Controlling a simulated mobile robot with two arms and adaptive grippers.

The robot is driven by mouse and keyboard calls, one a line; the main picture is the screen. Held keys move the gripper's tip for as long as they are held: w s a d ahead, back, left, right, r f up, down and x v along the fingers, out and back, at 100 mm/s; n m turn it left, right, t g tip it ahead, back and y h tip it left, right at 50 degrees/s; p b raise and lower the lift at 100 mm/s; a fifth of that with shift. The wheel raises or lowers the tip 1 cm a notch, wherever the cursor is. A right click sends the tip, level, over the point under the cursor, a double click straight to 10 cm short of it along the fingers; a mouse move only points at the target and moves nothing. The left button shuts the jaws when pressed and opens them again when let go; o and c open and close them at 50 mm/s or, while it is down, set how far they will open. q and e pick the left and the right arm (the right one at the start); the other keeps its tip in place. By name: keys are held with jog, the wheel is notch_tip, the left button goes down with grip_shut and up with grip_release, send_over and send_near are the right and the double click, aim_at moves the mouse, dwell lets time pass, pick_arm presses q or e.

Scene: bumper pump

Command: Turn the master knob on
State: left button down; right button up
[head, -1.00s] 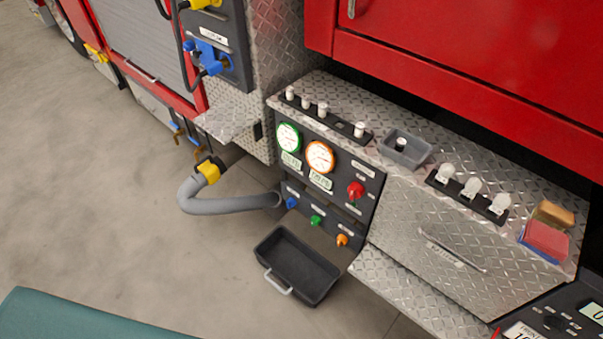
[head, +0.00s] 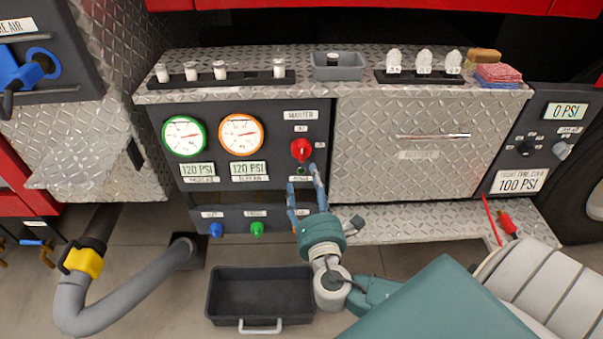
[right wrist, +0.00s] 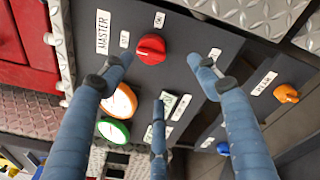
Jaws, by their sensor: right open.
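The red master knob (head: 301,150) is on the dark pump panel (head: 255,187), under the MASTER label (head: 300,115). In the right wrist view the knob (right wrist: 151,49) has an OFF label (right wrist: 124,40) on its left and an ON label (right wrist: 159,19) above it. I cannot tell which label it points to. My right gripper (head: 303,178) is open and empty just below and in front of the knob. In the right wrist view its spread fingers (right wrist: 160,72) reach toward the panel, with the knob near the two upper fingertips. My left gripper is not in view.
Two round gauges (head: 213,135) sit left of the knob. Blue (head: 216,230) and green (head: 257,229) knobs are lower down. A dark tray (head: 262,292) is on the floor, and a grey hose (head: 130,292) lies left. A metal drawer front (head: 400,165) is on the right.

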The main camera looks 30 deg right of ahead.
aim_at(302, 157)
jog(key=x, duration=0.3)
jog(key=r+x, duration=0.1)
jog(key=x, duration=0.5)
jog(key=shift+w+d+r, duration=0.1)
jog(key=shift+w+r, duration=0.1)
jog(key=shift+w, duration=0.15)
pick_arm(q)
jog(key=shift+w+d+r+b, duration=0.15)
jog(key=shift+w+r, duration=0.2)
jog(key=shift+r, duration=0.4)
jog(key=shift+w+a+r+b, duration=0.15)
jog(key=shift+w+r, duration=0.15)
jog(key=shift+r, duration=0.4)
pick_arm(e)
jog(key=shift+w+d, duration=0.2)
jog(key=shift+w, duration=0.2)
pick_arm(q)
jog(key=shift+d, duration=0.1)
pick_arm(e)
jog(key=c, duration=1.1)
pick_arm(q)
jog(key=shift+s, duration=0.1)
pick_arm(e)
jog(key=shift+f, duration=0.1)
jog(key=shift+c, duration=0.3)
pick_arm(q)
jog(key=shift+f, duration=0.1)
